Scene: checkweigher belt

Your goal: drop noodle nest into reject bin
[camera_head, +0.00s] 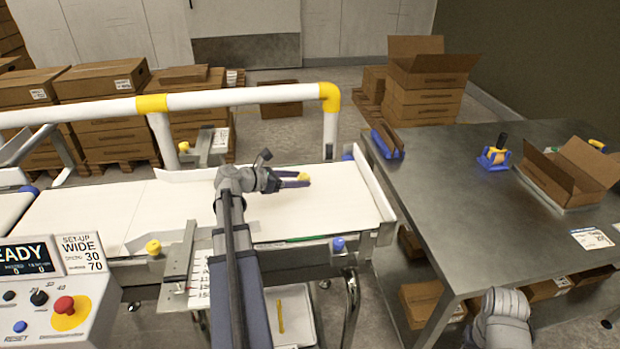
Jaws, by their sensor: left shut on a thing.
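My left gripper (300,181) is over the white belt (345,205), near its right end. It is shut on a small yellow thing, likely the noodle nest (303,176), which shows only in part between the fingers. A white open bin (312,332) stands below the belt's front edge, partly hidden by my left arm; a thin yellow thing (281,316) shows in it. I cannot tell for sure that this is the reject bin. Part of my right arm shows at the lower right, but its gripper is out of view.
A white rail with yellow joints (240,97) runs behind the belt. A control panel (50,290) with a red button is at the lower left. A steel table (450,190) with an open carton (568,172) stands on the right. Stacked cartons fill the back.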

